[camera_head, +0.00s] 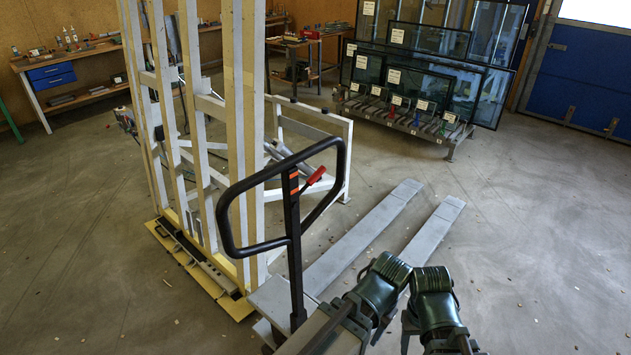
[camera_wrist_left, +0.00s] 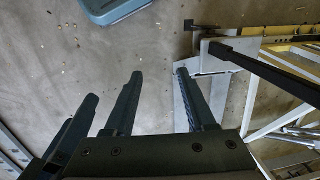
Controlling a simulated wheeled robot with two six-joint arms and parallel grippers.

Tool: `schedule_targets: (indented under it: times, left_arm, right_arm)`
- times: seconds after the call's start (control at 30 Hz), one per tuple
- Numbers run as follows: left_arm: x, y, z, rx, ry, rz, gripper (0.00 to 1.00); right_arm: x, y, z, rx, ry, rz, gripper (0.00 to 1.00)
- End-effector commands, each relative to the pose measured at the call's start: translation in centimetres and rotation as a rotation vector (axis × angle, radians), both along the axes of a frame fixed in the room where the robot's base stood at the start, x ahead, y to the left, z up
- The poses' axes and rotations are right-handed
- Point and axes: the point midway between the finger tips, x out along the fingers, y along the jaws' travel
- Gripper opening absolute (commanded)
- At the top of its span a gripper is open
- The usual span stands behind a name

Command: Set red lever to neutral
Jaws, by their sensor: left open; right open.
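The red lever (camera_head: 316,175) is small and sits at the upper right inside the black loop handle (camera_head: 226,215) of a pallet truck. The handle stands on a dark upright shaft (camera_head: 293,250). In the head view my right gripper (camera_head: 412,276) is at the lower right, below and right of the lever, apart from it. It is open, with nothing seen in it. My left gripper (camera_wrist_left: 159,73) shows in the left wrist view with its dark fingers spread and nothing between them. The lever is not identifiable in the wrist view.
The truck's grey forks (camera_head: 375,225) reach back right. A tall white and wooden frame (camera_head: 235,120) on a yellow base (camera_head: 232,307) stands close left. A rack with glass panes (camera_head: 425,85) and workbenches (camera_head: 85,55) are behind. The floor on the right is mostly clear.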

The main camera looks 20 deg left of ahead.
Motion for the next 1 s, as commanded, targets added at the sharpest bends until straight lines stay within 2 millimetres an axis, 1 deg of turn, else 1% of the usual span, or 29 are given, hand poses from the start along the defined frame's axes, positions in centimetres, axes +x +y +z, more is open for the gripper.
schedule_targets:
  times: [0.17,0.27,0.37,0.43,0.47,0.5,0.57,0.6,0.67,0.7,0.8,0.9,1.0]
  left_arm:
    - [0.1,0.1,0.0,0.002,-0.003,0.001,0.56]
    - [1.1,1.1,0.0,0.042,-0.046,0.018,0.56]
    - [3.7,4.0,0.5,0.152,-0.164,0.054,0.56]
    - [6.2,6.9,1.6,0.260,-0.287,0.081,0.56]
    - [7.4,8.1,2.3,0.310,-0.346,0.089,0.56]
    - [8.9,9.7,3.4,0.375,-0.426,0.095,0.56]
    - [11.0,11.9,5.4,0.472,-0.542,0.095,0.56]
    - [12.2,13.2,6.9,0.534,-0.619,0.088,0.56]
    - [14.0,14.7,9.2,0.621,-0.729,0.067,0.56]
    - [15.0,15.5,10.8,0.676,-0.796,0.048,0.56]
    - [17.0,16.6,14.5,0.791,-0.940,-0.013,0.56]
    - [18.3,16.8,17.3,0.876,-1.045,-0.080,0.56]
    - [19.1,16.7,19.2,0.933,-1.110,-0.133,0.56]
  right_arm:
    - [0.0,0.0,0.0,0.000,0.000,0.000,0.56]
    - [0.0,0.0,-0.1,0.000,0.000,0.000,0.56]
    - [0.0,0.0,-0.3,0.000,0.000,0.000,0.56]
    - [0.0,0.0,-0.4,0.000,0.000,0.000,0.56]
    - [0.0,0.0,-0.5,0.000,0.000,0.000,0.56]
    - [0.0,0.0,-0.6,0.000,0.000,0.000,0.56]
    - [0.0,0.0,-0.7,0.000,0.000,0.000,0.56]
    - [0.0,0.0,-0.8,0.000,0.000,0.000,0.56]
    - [0.0,0.0,-0.9,0.000,0.000,0.000,0.56]
    - [0.0,0.0,-1.0,0.000,0.000,0.000,0.56]
    - [0.0,0.0,-1.1,0.000,0.000,0.000,0.56]
    - [0.0,0.0,-1.3,0.000,0.000,0.000,0.56]
    - [0.0,0.0,-1.3,0.000,0.000,0.000,0.56]
